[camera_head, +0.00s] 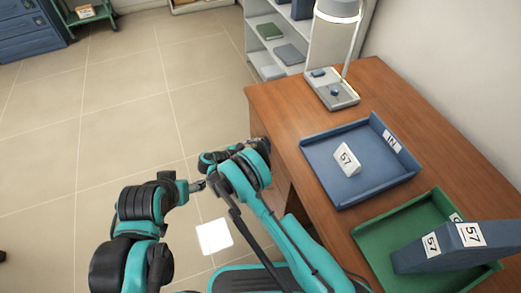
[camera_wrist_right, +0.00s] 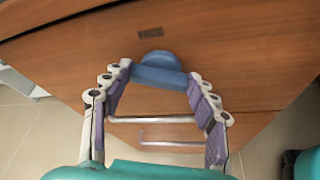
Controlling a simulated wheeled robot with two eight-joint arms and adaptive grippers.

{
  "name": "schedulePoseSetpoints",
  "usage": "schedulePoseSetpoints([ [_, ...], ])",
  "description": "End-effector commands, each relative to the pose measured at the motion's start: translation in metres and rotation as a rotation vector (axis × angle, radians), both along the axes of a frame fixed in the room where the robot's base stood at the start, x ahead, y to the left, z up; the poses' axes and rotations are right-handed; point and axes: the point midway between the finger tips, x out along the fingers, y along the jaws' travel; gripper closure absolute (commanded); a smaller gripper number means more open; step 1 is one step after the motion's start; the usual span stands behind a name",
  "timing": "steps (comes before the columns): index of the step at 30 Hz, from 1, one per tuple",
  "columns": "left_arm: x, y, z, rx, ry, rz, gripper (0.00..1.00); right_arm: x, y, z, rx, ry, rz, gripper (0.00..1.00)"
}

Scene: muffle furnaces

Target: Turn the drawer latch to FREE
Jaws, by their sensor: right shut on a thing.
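The drawer latch (camera_wrist_right: 160,70) is a blue knob with a wide crosswise grip on the wooden desk front in the right wrist view. My right gripper (camera_wrist_right: 158,76) has its two fingers at the ends of the blue grip and is shut on it. A small dark plate (camera_wrist_right: 150,32) sits above the latch; its marking is too small to read. In the head view the latch and right fingertips are hidden by my arm at the desk's front. My left gripper (camera_head: 197,186) is small there, away from the desk; its jaw state is unclear.
Metal drawer handles (camera_wrist_right: 155,119) lie below the latch. On the desk (camera_head: 285,115) are a lamp (camera_head: 333,92), a blue tray (camera_head: 340,194) with a white 57 block (camera_head: 347,160), and a green tray (camera_head: 375,240) with a blue 57 box (camera_head: 430,255). Floor at left is open.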

Motion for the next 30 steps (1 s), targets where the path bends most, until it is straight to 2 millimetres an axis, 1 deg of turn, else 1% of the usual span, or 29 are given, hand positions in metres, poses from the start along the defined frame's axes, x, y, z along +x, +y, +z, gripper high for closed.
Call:
schedulePoseSetpoints([
  [5, 0.0000, 0.0000, 0.0000, 0.000, 0.000, 0.000, 0.30, -0.0009, -0.0015, -0.0002, 0.028, -0.091, 0.000, 0.71],
  [18, 0.0000, 0.0000, 0.0000, 0.000, 0.000, 0.000, 0.30, -0.0035, -0.0026, -0.0023, 0.126, -0.396, -0.001, 0.71],
  [24, 0.0000, 0.0000, 0.0000, 0.000, 0.000, 0.000, 0.30, -0.0039, -0.0028, -0.0033, 0.157, -0.491, -0.002, 0.71],
  [30, 0.0000, 0.0000, 0.0000, 0.000, 0.000, 0.000, 0.30, -0.0042, -0.0029, -0.0035, 0.173, -0.537, -0.002, 0.71],
])
